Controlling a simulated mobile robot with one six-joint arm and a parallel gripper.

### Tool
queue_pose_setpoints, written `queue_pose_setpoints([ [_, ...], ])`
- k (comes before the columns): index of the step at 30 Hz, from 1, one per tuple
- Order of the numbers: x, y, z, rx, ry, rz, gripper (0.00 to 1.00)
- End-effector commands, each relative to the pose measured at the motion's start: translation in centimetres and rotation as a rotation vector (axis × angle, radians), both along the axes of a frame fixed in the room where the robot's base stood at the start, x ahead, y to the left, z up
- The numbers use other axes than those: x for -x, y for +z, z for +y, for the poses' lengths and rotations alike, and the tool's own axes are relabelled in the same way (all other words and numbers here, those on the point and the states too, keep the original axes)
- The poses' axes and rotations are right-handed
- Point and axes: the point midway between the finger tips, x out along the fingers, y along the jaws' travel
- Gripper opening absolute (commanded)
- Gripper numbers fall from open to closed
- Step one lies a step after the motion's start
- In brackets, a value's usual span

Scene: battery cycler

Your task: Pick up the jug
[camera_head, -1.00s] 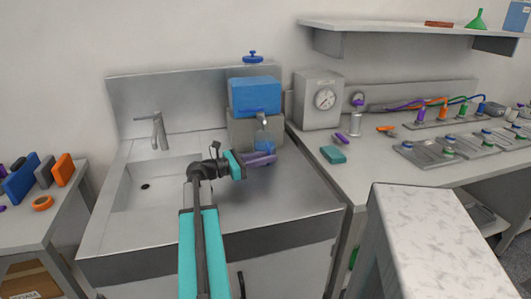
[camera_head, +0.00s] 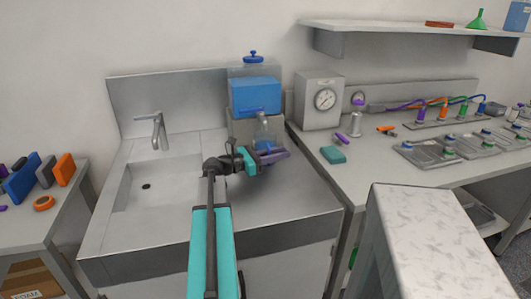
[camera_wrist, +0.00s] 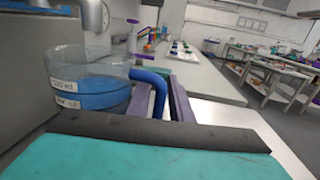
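The jug (camera_wrist: 92,82) is clear, with blue liquid inside, volume labels and a blue handle (camera_wrist: 157,92), at the left of the wrist view. In the head view the jug (camera_head: 264,136) stands upright on the steel counter, below a blue tank, its lower part partly hidden by my gripper. My gripper (camera_head: 272,156) has purple fingers and is low beside the jug, on its handle side. In the wrist view the fingers (camera_wrist: 162,98) are apart, with the handle showing between them. I cannot tell whether they touch it.
The blue tank (camera_head: 255,96) sits on a grey stand right behind the jug. A sink with a tap (camera_head: 158,130) is to the left. A grey gauge box (camera_head: 319,100) stands to the right. The front of the steel counter (camera_head: 285,205) is clear.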

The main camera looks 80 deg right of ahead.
Motion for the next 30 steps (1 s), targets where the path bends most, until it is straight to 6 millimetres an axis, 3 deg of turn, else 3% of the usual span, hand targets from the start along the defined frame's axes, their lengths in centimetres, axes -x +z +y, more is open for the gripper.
queue_pose_setpoints([
  [11, 0.02, -0.01, 0.03, 0.000, -0.001, 0.000, 0.19],
  [15, 0.03, -0.01, 0.03, 0.000, -0.001, 0.000, 0.00],
  [30, 0.07, -0.01, 0.04, 0.000, -0.002, 0.000, 0.00],
])
